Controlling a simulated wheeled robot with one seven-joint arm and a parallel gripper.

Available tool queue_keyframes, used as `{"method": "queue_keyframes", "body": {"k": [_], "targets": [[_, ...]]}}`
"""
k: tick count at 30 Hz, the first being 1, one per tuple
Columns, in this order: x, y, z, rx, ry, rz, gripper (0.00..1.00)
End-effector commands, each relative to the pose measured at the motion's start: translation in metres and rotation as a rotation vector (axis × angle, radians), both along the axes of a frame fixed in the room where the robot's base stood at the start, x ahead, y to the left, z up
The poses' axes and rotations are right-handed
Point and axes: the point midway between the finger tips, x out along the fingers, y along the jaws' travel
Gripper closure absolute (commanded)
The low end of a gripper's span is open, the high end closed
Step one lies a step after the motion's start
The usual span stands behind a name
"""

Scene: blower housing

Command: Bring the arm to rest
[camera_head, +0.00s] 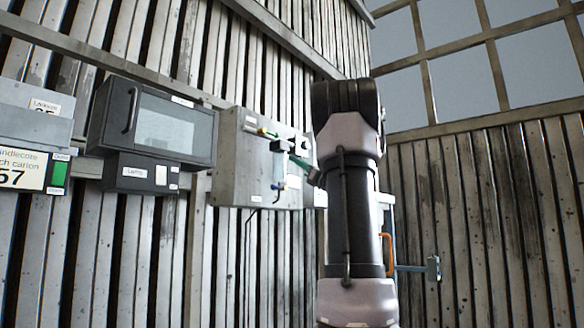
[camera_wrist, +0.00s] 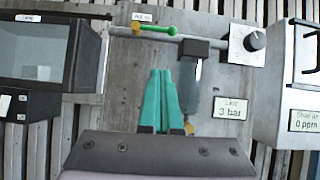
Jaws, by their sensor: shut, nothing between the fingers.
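My gripper (camera_wrist: 160,72) is shut, its two green fingers together with nothing between them. In the wrist view it is in front of a grey wall panel (camera_wrist: 120,110), below a pipe with a green-handled valve (camera_wrist: 158,30). In the head view the gripper (camera_head: 294,157) shows at the panel's right part, partly hidden by my arm. I cannot tell whether the fingertips touch anything. My arm stands upright at the centre of the head view, bent at the top.
A dark windowed cabinet (camera_head: 155,125) hangs left of the panel (camera_head: 228,170). A grey bowl-shaped fitting (camera_wrist: 190,85) and a "3 bar" label (camera_wrist: 233,108) are right of the fingers. A "0 ppm" box (camera_wrist: 302,90) is further right. An orange handle (camera_head: 388,253) shows beside my arm.

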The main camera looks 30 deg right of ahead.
Motion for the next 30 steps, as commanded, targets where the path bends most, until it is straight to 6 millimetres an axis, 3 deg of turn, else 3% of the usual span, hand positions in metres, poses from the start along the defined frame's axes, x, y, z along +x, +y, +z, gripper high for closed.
{"method": "queue_keyframes", "body": {"k": [8,11,14,17,20,24,27,30], "targets": [[-0.003,-0.001,-0.002,0.000,0.000,0.000,1.00],[-0.003,0.009,-0.005,-0.023,0.014,0.009,1.00],[-0.004,0.043,-0.015,-0.109,0.063,0.038,1.00],[-0.011,0.101,-0.038,-0.276,0.141,0.090,1.00],[-0.031,0.167,-0.074,-0.514,0.216,0.155,1.00],[-0.078,0.243,-0.135,-0.904,0.272,0.247,1.00],[-0.123,0.280,-0.185,-1.236,0.261,0.311,1.00],[-0.174,0.299,-0.239,-1.624,0.194,0.371,1.00]]}}
